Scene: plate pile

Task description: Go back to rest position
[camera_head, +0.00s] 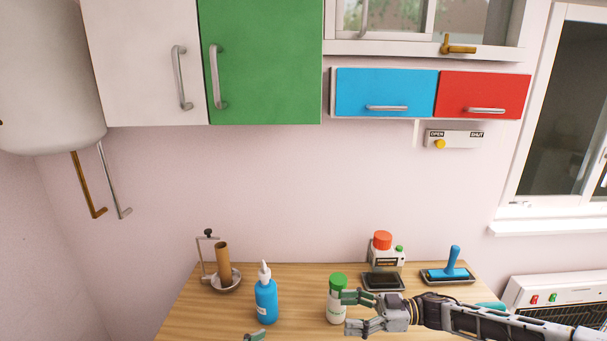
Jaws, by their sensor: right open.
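My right gripper (347,313) comes in from the right at the front of the wooden table (215,318). Its two fingers are apart and point left. A white bottle with a green cap (334,312) stands upright at the fingertips. The upper finger overlaps the bottle's right side in the picture; I cannot tell whether they touch. A small grey-green tip, which looks like part of my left gripper (255,336), shows at the bottom edge. The rest of it is out of view.
A blue bottle (265,301) stands left of the white bottle. Behind are a holder with a brown tube (223,262), a red-capped container (384,252), a dark tray (382,282) and a blue-handled tool (453,262). Cabinets (262,65) hang above.

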